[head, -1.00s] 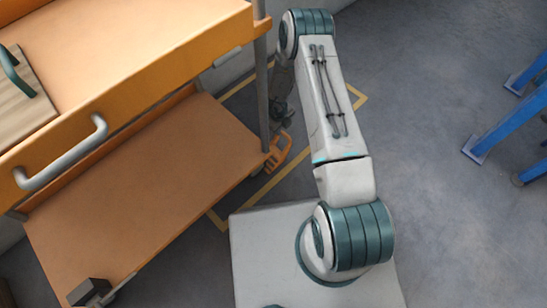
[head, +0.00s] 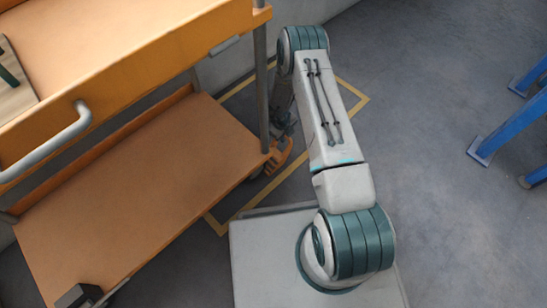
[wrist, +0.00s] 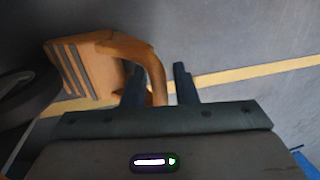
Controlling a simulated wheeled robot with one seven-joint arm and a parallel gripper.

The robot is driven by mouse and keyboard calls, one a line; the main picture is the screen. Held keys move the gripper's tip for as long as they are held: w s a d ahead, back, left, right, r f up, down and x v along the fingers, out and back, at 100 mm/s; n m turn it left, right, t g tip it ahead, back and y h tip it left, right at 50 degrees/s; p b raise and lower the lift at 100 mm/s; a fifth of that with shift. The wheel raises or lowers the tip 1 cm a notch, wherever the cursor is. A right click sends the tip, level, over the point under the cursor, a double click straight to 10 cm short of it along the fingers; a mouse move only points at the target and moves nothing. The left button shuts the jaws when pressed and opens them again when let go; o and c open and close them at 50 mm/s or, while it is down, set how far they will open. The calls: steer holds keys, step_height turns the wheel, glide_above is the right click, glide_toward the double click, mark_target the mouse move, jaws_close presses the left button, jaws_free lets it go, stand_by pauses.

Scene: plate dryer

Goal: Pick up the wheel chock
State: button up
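The orange wheel chock (head: 279,155) lies on the floor beside the trolley's caster in the head view. In the wrist view the chock (wrist: 98,68) shows its ribbed block on the left and its curved handle (wrist: 150,62) reaching to the right. My gripper (wrist: 160,84) is open, with its two dark fingers apart. The end of the handle runs down between the fingers, nearer the left one. I cannot tell whether a finger touches it. In the head view my arm and the trolley post partly hide the gripper.
An orange two-shelf trolley (head: 130,185) stands at the left, its dark caster wheel (wrist: 25,95) close to the chock. Yellow floor tape (head: 262,196) runs around this area. Blue stand legs (head: 510,125) are at the right. The floor between is clear.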

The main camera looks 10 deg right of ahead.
jaws_close()
stand_by(1.2)
